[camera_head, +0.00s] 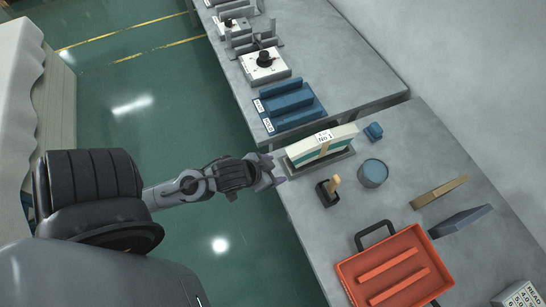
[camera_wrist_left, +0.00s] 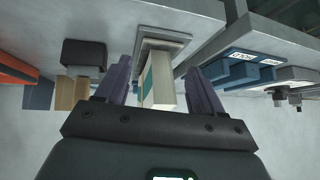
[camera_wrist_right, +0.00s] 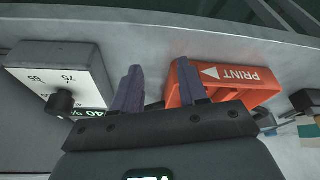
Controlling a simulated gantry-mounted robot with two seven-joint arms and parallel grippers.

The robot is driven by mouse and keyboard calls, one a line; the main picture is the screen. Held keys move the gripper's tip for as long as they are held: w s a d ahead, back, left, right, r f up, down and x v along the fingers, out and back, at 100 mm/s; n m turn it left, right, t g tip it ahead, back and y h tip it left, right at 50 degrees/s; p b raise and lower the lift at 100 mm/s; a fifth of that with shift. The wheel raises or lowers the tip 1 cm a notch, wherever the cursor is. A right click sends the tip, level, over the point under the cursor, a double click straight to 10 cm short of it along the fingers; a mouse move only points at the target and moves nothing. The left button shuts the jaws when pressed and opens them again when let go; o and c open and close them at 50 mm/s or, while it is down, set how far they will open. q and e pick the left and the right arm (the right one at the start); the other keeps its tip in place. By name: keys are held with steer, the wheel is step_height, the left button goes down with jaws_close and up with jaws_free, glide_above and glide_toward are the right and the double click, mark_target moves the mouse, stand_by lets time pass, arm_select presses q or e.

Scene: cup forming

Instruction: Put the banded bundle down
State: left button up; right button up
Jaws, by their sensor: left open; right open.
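The banded bundle (camera_head: 318,147), cream and teal with a white "No 1" label, stands on edge in a shallow grey holder (camera_head: 322,163) near the table's edge. My left gripper (camera_head: 279,170) is open at the bundle's near end. In the left wrist view, the bundle (camera_wrist_left: 163,92) shows between the two spread fingers, with a visible gap on at least one side; the holder (camera_wrist_left: 160,38) shows beyond it. My right gripper (camera_wrist_right: 158,66) is open and empty in the right wrist view, in front of an orange tray (camera_wrist_right: 225,78) marked "PRINT". It is outside the head view.
A wooden-handled stamp (camera_head: 329,190), a blue-grey cup (camera_head: 373,173) and a small blue block (camera_head: 373,131) stand close to the bundle. The orange tray (camera_head: 390,275) lies at the front. A blue rack (camera_head: 288,105) is on the farther table. A white dial box (camera_wrist_right: 65,75) stands beside the right gripper.

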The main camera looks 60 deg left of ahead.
steer(key=shift+d, duration=0.15)
arm_select(q)
steer(key=s+d+f+m+g+h, duration=0.1)
steer(key=s+d+f+g, duration=0.1)
steer(key=s+d+g, duration=0.2)
steer(key=d, duration=0.3)
steer(key=shift+s+d+f+m, duration=0.2)
steer(key=shift+d+m, duration=0.1)
arm_select(e)
steer(key=shift+a, duration=0.2)
arm_select(q)
steer(key=shift+r, duration=0.1)
arm_select(e)
steer(key=shift+r, duration=0.15)
